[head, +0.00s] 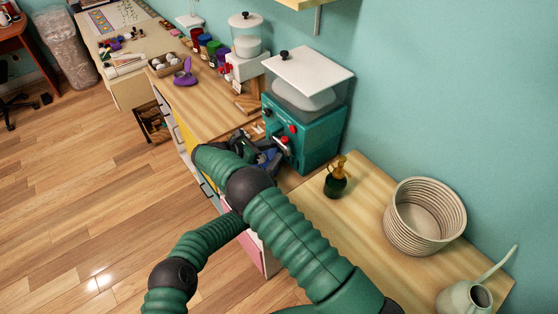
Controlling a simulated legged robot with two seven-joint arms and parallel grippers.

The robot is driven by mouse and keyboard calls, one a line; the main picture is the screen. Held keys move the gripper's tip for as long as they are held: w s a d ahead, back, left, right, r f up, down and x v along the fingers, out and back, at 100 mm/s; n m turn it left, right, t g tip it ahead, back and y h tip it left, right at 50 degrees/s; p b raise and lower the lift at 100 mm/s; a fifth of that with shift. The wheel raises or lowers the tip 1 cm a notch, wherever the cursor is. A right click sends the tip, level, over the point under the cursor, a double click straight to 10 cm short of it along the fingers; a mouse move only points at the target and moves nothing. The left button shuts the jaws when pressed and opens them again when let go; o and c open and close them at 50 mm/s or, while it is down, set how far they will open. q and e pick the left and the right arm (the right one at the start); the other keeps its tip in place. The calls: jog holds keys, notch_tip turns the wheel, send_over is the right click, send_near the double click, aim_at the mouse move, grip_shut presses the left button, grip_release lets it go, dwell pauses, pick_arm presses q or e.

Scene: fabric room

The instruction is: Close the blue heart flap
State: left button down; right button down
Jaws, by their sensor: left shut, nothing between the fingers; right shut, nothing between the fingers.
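I cannot clearly make out a blue heart flap. A teal machine (308,128) with red knobs and a white-lidded clear hopper stands against the wall on the counter. My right arm reaches up from the bottom, and its dark gripper (266,158) is at the machine's lower front left. The gripper looks shut and empty. A small bluish patch shows by its fingers, but I cannot tell whether it is part of the machine. My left arm comes in from the lower left and passes behind my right arm. Its gripper is hidden there.
A dark green bottle with an amber top (336,181), a coiled round basket (425,216) and a pale watering can (470,294) stand on the right counter. A purple object (186,73) and several jars are further back. The wooden floor at left is clear.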

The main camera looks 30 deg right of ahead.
pick_arm(q)
jog(key=shift+r, duration=0.1)
pick_arm(e)
jog(key=c, duration=1.3)
grip_release()
jog(key=shift+a, duration=0.1)
